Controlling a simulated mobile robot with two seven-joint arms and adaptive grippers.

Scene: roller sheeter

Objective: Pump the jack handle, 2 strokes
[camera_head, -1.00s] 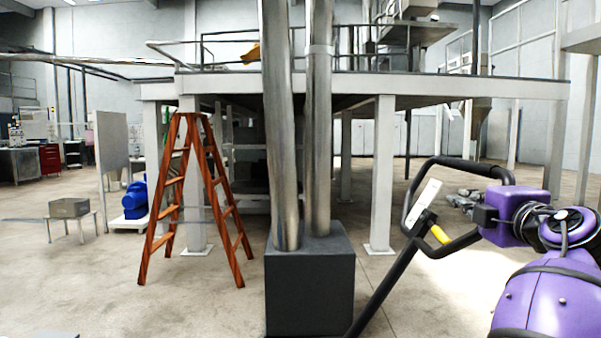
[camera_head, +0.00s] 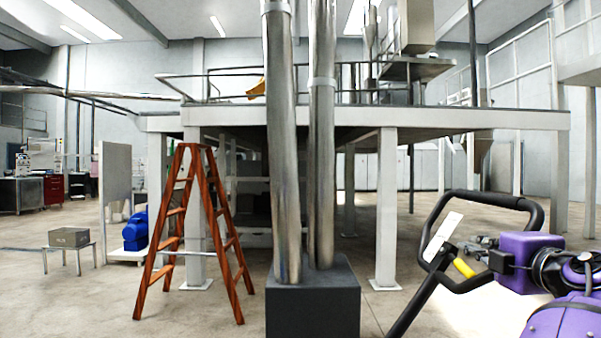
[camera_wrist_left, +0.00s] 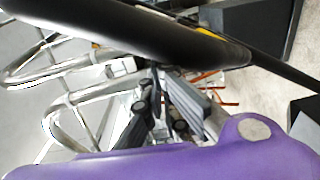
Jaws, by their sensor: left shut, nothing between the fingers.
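The black jack handle (camera_head: 412,303) rises from the bottom of the head view into a closed loop at the right. It bears a white label (camera_head: 443,236) and a yellow lever (camera_head: 464,267). My left gripper (camera_head: 477,243), on a purple wrist, shows its fingertips within the loop's outline. It is shut and empty. In the left wrist view the handle's thick black bar (camera_wrist_left: 150,32) crosses above my left gripper (camera_wrist_left: 165,104); I cannot tell whether they touch. The jack's body is out of view. My right gripper is not in view.
A dark block with two metal pipes (camera_head: 313,305) stands left of the handle. An orange stepladder (camera_head: 222,235) is farther left, before a raised platform (camera_head: 360,117) on white posts. A small table with a box (camera_head: 68,238) and blue machine (camera_head: 136,232) stand at the left.

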